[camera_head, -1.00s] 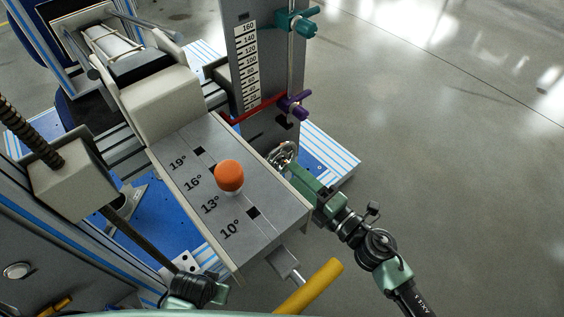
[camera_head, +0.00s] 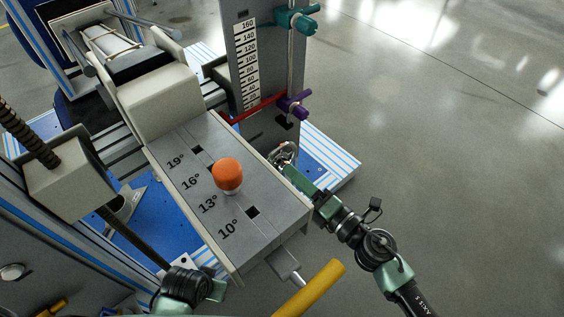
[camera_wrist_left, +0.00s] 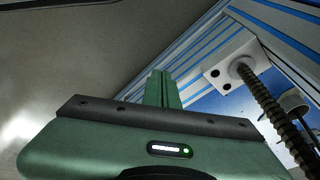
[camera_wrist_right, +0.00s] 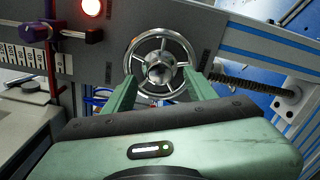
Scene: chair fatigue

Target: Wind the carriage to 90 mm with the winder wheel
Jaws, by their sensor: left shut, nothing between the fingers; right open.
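The winder wheel (camera_wrist_right: 158,64) is a round metal handwheel with spokes and a bright hub, in the right wrist view; it is small in the head view (camera_head: 284,154). My right gripper (camera_wrist_right: 158,88) is open, its two fingers reaching toward the wheel's lower left and lower right rim; contact is unclear. The height scale (camera_head: 246,62) runs up to 160 on a grey upright. A red pointer (camera_head: 259,108) meets it near its low end, beside a purple clamp (camera_head: 294,107). My left gripper (camera_wrist_left: 162,88) is shut and empty, low at the left. I cannot tell which part is the carriage.
An orange knob (camera_head: 227,174) stands on the grey angle plate (camera_head: 270,215) between my arms. A yellow handle (camera_head: 310,289) sticks out in front. A threaded screw (camera_wrist_left: 279,118) passes near my left gripper. The floor at the right is clear.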

